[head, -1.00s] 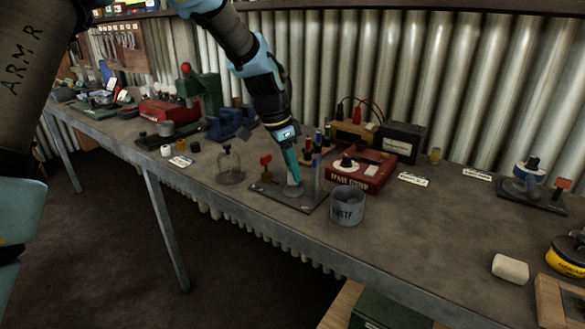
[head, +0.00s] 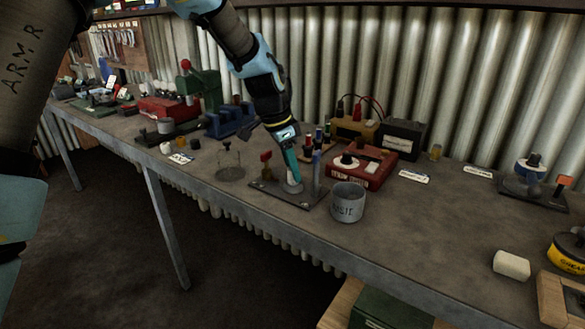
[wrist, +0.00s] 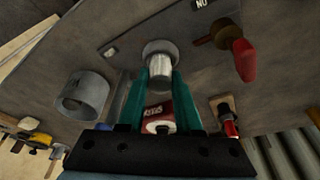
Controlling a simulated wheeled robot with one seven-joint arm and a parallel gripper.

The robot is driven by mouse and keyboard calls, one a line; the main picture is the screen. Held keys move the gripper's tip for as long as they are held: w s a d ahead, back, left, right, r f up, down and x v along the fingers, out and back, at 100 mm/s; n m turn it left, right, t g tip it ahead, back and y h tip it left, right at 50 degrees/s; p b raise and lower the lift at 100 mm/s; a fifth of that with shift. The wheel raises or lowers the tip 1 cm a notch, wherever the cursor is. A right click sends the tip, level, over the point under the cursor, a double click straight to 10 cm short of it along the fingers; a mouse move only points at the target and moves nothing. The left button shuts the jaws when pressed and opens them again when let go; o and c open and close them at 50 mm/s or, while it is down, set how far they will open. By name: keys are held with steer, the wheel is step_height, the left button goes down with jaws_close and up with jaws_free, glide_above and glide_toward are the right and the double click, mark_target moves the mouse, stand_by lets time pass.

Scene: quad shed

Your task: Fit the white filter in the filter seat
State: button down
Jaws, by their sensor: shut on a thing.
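My gripper (head: 294,181) points down over a dark plate (head: 268,192) on the bench. In the wrist view, its green fingers (wrist: 160,83) are shut on a pale grey cylinder (wrist: 160,66). The cylinder stands at a round seat (wrist: 160,46) on the plate; I cannot tell how deep it sits. The cylinder looks grey, and I cannot tell whether it is the white filter. A white, rounded cylinder (head: 511,265) lies on the bench at the far right, apart from my gripper.
A grey can marked WASTE (head: 348,202) stands right of the plate. A red-handled valve (head: 266,168) and a thin post (head: 316,172) rise from the plate.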

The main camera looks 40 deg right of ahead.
steer(key=shift+f, duration=0.3)
stand_by(0.5)
steer(key=c, duration=0.5)
jaws_free()
steer(key=shift+o, duration=0.3)
steer(key=o, duration=0.3)
steer(key=shift+r+p, duration=2.25)
steer(key=shift+r, duration=1.3)
